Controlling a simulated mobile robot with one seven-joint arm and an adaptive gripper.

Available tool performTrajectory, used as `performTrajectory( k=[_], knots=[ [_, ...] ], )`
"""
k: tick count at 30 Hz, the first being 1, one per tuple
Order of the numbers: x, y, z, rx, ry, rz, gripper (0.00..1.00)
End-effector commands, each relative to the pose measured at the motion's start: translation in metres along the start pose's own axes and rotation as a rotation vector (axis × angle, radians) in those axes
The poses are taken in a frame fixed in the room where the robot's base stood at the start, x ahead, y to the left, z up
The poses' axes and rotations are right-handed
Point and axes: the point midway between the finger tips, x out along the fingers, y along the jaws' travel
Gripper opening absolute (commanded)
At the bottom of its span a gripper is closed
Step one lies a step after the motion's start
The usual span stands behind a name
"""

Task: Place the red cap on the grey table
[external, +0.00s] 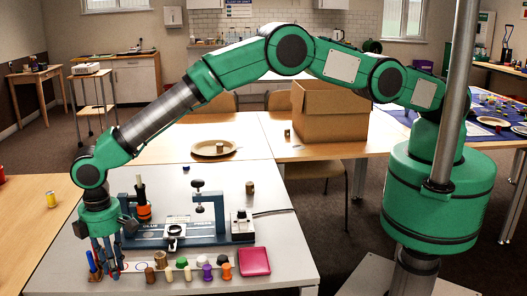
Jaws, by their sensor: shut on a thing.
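The grey table (286,232) fills the near middle of the external view. My gripper (106,258) points down over its near left part. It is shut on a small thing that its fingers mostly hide. I cannot make out a red cap for certain; what it holds may be that cap. A slim blue piece (92,264) with some red by it stands just left of the fingers. I cannot tell whether they touch it.
A blue-grey clamp device (205,238) stands right of my gripper. A yellow can (51,200) stands on the wooden table (28,222) at left. The grey table's right side is clear.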

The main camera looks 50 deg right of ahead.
Motion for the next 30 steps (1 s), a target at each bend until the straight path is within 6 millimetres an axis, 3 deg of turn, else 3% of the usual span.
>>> performTrajectory(
  k=[6, 20, 21, 24, 30],
  knots=[
    [0.023, 0.000, 0.001, 0.000, -0.001, 0.000, 0.13],
    [0.028, 0.000, 0.000, 0.000, -0.001, 0.000, 0.13],
    [0.028, 0.000, 0.000, 0.000, 0.000, 0.000, 0.23],
    [0.027, 0.000, 0.000, 0.000, 0.000, 0.000, 0.40],
    [0.027, 0.000, 0.000, 0.000, -0.001, 0.000, 0.40]
  ],
)
